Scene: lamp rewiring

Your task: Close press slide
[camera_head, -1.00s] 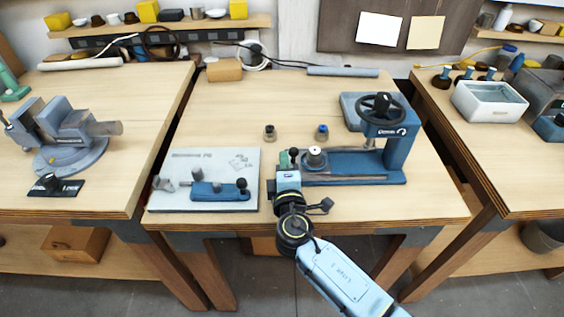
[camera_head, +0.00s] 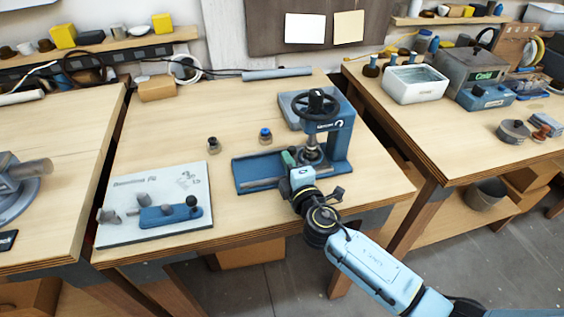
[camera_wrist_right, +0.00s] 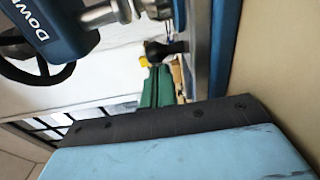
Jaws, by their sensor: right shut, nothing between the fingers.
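The blue arbor press (camera_head: 336,142) stands on the middle bench, with a black handwheel (camera_head: 316,104) on top. Its slide carries a round grey piece (camera_head: 312,152), which now sits under the press head. My right gripper (camera_head: 288,158) is at the left side of that piece, close against it; its green fingers are shut with nothing between them. Whether they touch the slide is unclear. The right wrist view shows the green fingers (camera_wrist_right: 156,88), a black knob (camera_wrist_right: 160,50) beyond them and the press head (camera_wrist_right: 50,28). My left gripper is out of view.
A grey fixture board (camera_head: 120,230) with a blue holder lies left of the press. Two small parts, one dark (camera_head: 213,143) and one blue-topped (camera_head: 265,135), stand behind. A white tray (camera_head: 415,90) is on the right bench.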

